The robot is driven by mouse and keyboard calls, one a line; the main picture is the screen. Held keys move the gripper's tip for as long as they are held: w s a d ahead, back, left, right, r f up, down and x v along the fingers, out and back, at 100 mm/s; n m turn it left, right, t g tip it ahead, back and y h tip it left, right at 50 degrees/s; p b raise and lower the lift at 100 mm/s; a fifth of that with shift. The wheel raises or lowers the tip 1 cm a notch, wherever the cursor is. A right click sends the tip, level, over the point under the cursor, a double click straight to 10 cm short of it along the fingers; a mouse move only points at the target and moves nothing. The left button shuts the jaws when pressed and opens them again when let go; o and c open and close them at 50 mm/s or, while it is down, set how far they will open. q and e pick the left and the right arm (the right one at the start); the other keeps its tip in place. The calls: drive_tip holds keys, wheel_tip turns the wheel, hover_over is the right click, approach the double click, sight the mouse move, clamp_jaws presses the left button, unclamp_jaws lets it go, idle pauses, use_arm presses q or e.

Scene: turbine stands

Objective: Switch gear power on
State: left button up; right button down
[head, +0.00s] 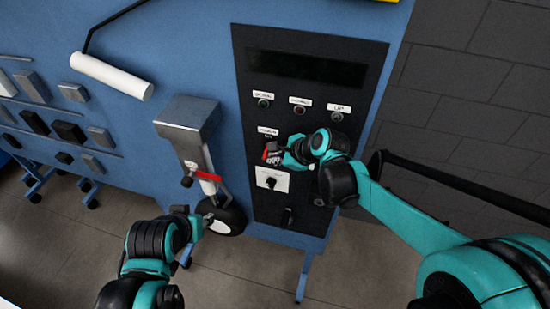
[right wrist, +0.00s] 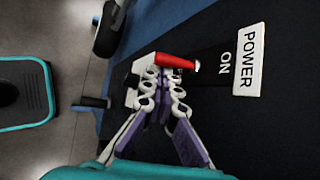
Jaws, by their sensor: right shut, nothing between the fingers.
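A black control panel (head: 312,100) is set upright in a blue stand. A switch with a red handle (head: 271,152) sits mid-panel; the right wrist view shows this red handle (right wrist: 175,61) beside a white POWER ON label (right wrist: 249,59). My right gripper (head: 282,156) is at the switch. In the wrist view its fingertips (right wrist: 160,77) are shut with nothing between them, just below the red handle; whether they touch it I cannot tell. My left gripper (head: 205,219) is low in front of the landing gear wheel, small and partly dark; its finger state is unclear.
Above the switch are several small labelled lamps or buttons (head: 299,107). Below it are a white plate with a black knob (head: 269,183) and a black lever (head: 287,217). A landing gear model (head: 189,113) with a red tag stands left.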

sight(266, 154)
drive_tip(key=shift+s+r+m+g, duration=0.1)
drive_tip(key=shift+r+m+g, duration=0.3)
drive_tip(key=shift+g, duration=0.5)
drive_tip(key=shift+r+g+y, duration=0.3)
drive_tip(key=shift+r, duration=0.6)
drive_tip(key=shift+p, duration=0.3)
drive_tip(key=shift+d+r+p, duration=0.1)
drive_tip(key=shift+r+p, duration=0.5)
drive_tip(key=shift+r, duration=0.25)
